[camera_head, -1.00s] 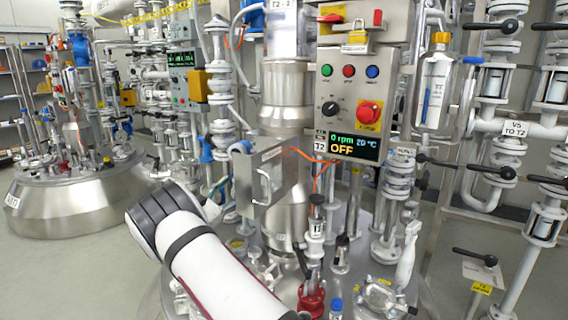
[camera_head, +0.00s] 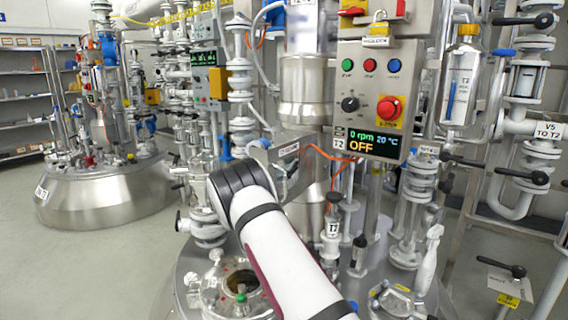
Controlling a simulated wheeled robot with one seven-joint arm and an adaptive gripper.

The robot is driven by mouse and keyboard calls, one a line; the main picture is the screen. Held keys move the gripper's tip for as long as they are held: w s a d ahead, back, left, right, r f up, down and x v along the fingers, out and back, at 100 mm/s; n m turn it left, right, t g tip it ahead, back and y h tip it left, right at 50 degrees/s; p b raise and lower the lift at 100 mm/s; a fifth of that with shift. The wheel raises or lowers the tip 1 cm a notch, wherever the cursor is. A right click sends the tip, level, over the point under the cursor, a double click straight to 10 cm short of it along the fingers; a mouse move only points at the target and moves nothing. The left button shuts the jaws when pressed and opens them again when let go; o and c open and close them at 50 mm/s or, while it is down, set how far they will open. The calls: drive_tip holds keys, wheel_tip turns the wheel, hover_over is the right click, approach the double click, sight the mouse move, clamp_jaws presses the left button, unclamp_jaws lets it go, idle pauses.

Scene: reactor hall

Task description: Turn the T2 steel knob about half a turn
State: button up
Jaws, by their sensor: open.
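The control box (camera_head: 409,75) marked T2 hangs above the near vessel's steel lid (camera_head: 184,290). A black rotary knob (camera_head: 350,104) with a light pointer is on its front, left of a red emergency button (camera_head: 389,108). I cannot tell for sure which part is the T2 steel knob. The display (camera_head: 374,146) reads 0 rpm, 20 °C and OFF. My white arm reaches up from the bottom, its dark joint (camera_head: 240,190) lying left of and below the box.
Upright fittings, including one marked T2 (camera_head: 332,228), crowd the lid. White pipes and black-handled valves (camera_head: 527,175) stand at the right. Open floor (camera_head: 90,265) lies at the left.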

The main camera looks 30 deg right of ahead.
drive_tip(key=shift+w+d+r, duration=0.1)
drive_tip(key=shift+d+r, duration=0.1)
drive_tip(key=shift+d, duration=0.2)
drive_tip(key=c, duration=1)
drive_tip(key=shift+c, duration=0.2)
drive_tip(key=shift+m+b, duration=0.35)
drive_tip(key=shift+m, duration=0.05)
